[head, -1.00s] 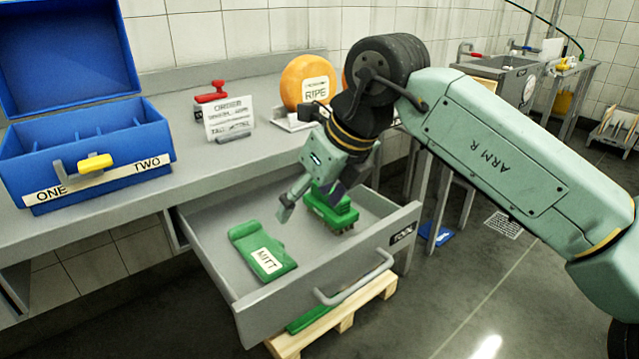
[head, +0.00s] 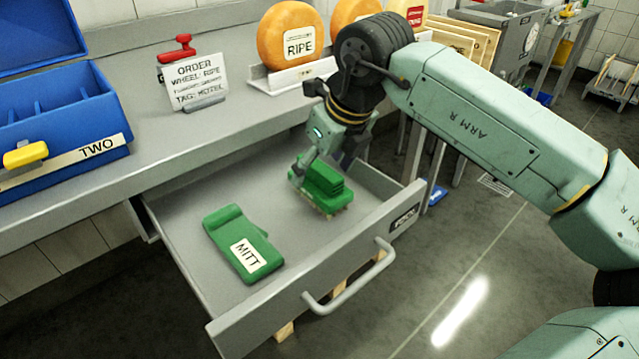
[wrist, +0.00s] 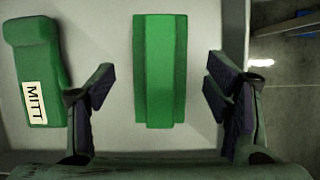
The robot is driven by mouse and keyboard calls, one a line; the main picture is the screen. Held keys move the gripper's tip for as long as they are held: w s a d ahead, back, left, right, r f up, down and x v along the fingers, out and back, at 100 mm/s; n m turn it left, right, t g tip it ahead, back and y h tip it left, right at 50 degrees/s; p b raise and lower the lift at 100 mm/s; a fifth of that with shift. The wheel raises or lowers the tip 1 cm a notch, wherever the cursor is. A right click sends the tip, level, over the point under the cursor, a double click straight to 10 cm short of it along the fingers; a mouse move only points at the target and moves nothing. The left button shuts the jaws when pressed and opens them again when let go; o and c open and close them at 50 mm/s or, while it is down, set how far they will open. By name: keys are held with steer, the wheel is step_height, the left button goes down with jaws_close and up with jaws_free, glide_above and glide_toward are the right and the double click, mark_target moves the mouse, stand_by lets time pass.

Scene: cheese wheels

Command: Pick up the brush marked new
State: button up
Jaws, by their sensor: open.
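A green brush (head: 324,187) with a ridged handle and pale bristles below lies in the open drawer, near its right end. I see no "new" mark on it. In the wrist view the brush (wrist: 160,70) is a long green block between my fingers. My gripper (head: 320,164) is open above and behind the brush, and hides part of it in the head view. In the wrist view my gripper (wrist: 159,92) has one finger on each side of the brush, with a gap on both sides. Nothing is held.
A green mitt (head: 226,232) labelled MITT lies left of the brush in the drawer (head: 285,285). The drawer's front wall and handle stand at the near side. On the counter are a blue box (head: 60,120), an order card (head: 195,82) and orange wheels (head: 290,35).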

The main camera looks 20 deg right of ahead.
mark_target(316, 181)
steer(key=x, duration=0.4)
steer(key=shift+f, duration=0.35)
steer(key=c, duration=1.4)
